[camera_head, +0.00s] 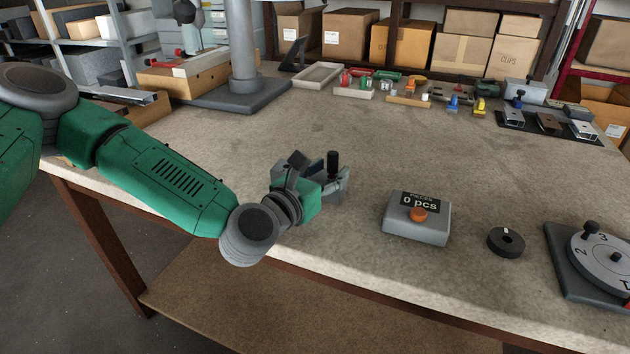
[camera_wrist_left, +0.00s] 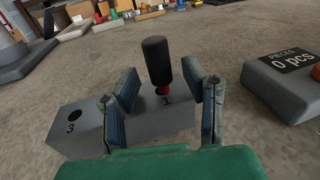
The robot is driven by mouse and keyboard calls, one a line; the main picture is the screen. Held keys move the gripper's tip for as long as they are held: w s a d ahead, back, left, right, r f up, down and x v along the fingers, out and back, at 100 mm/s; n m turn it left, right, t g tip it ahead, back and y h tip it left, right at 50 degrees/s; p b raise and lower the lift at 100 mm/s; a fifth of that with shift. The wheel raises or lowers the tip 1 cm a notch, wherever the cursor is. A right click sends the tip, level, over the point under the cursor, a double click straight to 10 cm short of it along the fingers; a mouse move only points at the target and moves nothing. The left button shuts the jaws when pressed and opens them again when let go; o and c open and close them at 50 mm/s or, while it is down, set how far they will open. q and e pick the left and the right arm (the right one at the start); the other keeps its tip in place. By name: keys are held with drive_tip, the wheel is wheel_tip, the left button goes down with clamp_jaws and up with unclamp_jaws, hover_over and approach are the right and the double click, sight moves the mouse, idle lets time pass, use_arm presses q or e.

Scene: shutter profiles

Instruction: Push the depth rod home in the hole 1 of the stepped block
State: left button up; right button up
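The stepped block (camera_wrist_left: 85,128) is grey and stands on the bench in the left wrist view, with an open hole marked 3 at its left and the number 1 at its right. The depth rod (camera_wrist_left: 157,62) stands at hole 1, leaning slightly, its black handle up and a red band showing just above the block. The handle also shows in the head view (camera_head: 333,163). My left gripper (camera_wrist_left: 161,74) is open, one finger on each side of the rod, with gaps visible beside the handle. In the head view my left gripper (camera_head: 335,182) hides most of the block.
A grey counter box (camera_head: 417,220) reading 0 pcs with an orange button stands to the right. A grey column base (camera_head: 235,95) and small parts stand farther back. The bench between is clear.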

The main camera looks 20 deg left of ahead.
use_arm(q)
drive_tip(key=v, duration=1.1)
drive_tip(key=shift+s, duration=0.15)
